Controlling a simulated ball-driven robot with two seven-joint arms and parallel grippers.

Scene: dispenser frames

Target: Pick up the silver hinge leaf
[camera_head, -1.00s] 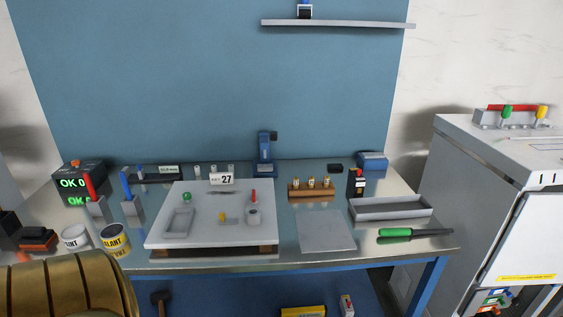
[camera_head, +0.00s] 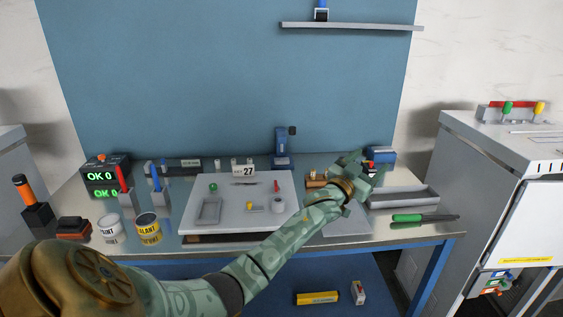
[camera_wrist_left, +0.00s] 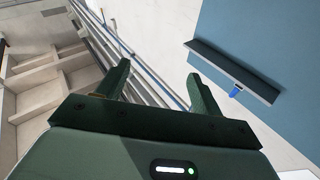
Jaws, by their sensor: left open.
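My left gripper (camera_head: 354,164) is raised over the right part of the workbench, in front of the wooden block with brass pieces. In the left wrist view its two green fingers (camera_wrist_left: 158,74) stand apart with nothing between them. A small thin greyish piece (camera_head: 243,184) lies on the white board, just below the number 27 tag; it is too small to tell whether it is the silver hinge leaf. A grey rectangular frame piece (camera_head: 209,211) lies at the board's left. My right gripper is not in view.
The white board (camera_head: 233,222) also bears a small yellow part (camera_head: 249,206) and a grey cup (camera_head: 278,205). A long grey tray (camera_head: 405,205) and a green-handled screwdriver (camera_head: 410,218) are at the right. Labelled cans (camera_head: 148,230) stand at the left. A shelf (camera_head: 350,26) is on the blue wall.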

